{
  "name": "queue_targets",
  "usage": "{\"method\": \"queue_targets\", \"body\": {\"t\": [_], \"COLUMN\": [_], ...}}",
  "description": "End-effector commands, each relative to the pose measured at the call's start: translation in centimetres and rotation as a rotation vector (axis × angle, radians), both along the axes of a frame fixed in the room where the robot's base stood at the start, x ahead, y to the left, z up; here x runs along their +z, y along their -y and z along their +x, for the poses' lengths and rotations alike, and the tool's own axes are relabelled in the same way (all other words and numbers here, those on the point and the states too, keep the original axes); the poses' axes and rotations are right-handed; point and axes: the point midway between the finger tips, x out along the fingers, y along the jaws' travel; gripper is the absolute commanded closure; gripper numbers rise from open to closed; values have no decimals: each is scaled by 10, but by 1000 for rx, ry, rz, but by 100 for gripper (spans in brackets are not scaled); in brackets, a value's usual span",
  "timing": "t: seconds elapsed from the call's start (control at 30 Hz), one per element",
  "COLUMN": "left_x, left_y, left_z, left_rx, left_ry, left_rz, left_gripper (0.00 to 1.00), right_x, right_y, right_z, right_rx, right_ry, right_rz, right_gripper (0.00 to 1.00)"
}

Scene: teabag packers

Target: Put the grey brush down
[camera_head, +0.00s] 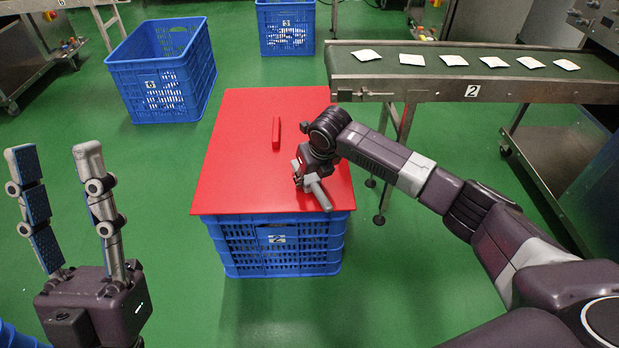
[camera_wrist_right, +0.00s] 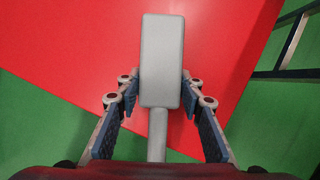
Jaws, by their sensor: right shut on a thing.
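The grey brush (camera_wrist_right: 162,60) shows in the right wrist view, with a blocky head and a thin handle running back between my fingers. My right gripper (camera_wrist_right: 157,115) is shut on the handle, and the brush head reaches out past the fingertips. In the head view my right gripper (camera_head: 308,181) is over the near right part of the red lid (camera_head: 240,180). I cannot tell whether the brush touches the lid. My left gripper (camera_head: 56,165) is open and empty at the left, its fingers pointing up.
The red lid lies on a blue crate (camera_head: 278,265), with a small red bar (camera_head: 276,133) on it. A conveyor (camera_head: 450,85) with several white teabags stands at the right. Other blue crates (camera_head: 165,75) (camera_head: 287,28) stand behind. The lid's left half is clear.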

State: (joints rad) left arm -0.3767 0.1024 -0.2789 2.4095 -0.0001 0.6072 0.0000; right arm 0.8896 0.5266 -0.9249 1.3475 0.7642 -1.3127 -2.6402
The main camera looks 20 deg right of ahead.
Motion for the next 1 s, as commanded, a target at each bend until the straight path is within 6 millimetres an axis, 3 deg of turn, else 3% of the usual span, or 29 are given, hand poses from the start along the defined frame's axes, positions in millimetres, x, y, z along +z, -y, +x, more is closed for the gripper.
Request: {"method": "queue_targets", "body": {"t": [0.1,0.13,0.27,0.67,1.0], "left_x": [-1,-2,-2,0,-32], "left_y": [1,1,1,0,9], "left_z": [4,4,4,0,51], "left_rx": [1,1,1,1,16], "left_ry": [-17,-20,-19,-3,-273], "left_rz": [6,6,6,1,83], "left_gripper": [60,60,60,60,60], "right_x": [-2,-2,-3,2,30], "right_y": [0,0,0,0,2], "right_z": [0,0,0,0,-11], "right_rx": [0,0,0,0,0], "right_ry": [0,-1,-1,0,0], "right_rz": [0,0,0,0,-1], "right_gripper": [92,63,49,48,48]}}
